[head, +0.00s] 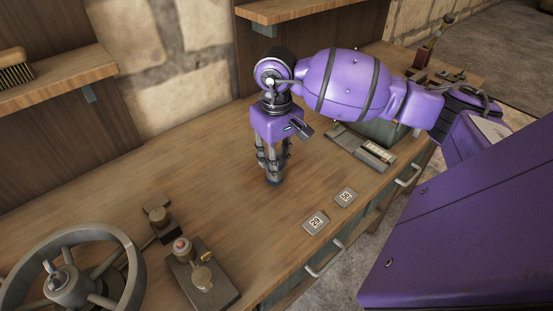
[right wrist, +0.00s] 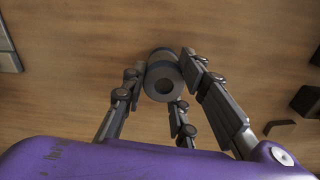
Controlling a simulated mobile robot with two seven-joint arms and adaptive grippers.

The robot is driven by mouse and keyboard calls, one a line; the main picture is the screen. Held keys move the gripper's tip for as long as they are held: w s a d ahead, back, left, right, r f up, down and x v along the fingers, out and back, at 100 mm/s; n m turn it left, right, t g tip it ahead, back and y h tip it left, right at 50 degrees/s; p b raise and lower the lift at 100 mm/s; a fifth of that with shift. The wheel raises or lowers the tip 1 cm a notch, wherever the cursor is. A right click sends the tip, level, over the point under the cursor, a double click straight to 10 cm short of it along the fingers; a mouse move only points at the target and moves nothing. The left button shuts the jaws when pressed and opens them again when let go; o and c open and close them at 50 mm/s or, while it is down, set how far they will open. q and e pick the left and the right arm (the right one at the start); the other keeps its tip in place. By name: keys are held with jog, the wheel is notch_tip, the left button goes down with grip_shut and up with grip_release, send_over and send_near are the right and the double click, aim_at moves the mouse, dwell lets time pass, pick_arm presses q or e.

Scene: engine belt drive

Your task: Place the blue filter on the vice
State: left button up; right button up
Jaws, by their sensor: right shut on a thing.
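My right gripper (head: 273,170) points down at the middle of the wooden workbench, shut on a small cylinder, the filter (head: 274,181). In the right wrist view the filter (right wrist: 162,78) is a grey-blue cylinder with a round hole in its end face, between the fingertips of the right gripper (right wrist: 164,73). Its lower end is close to the bench top; I cannot tell whether it touches. No vice is clearly recognisable; a brown metal and wood device (head: 430,58) stands at the far right end of the bench, partly behind my arm. My left gripper is not in view.
Two numbered plates (head: 316,222) (head: 346,196) lie near the bench's front edge. A flat tray-like fixture (head: 362,148) lies right of the gripper. A handwheel (head: 118,250) and a button box (head: 203,278) stand at left. Shelves (head: 60,80) hang behind.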

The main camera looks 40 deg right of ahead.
jog(key=shift+f, duration=0.25)
jog(key=o, duration=0.9)
jog(key=shift+r, duration=0.1)
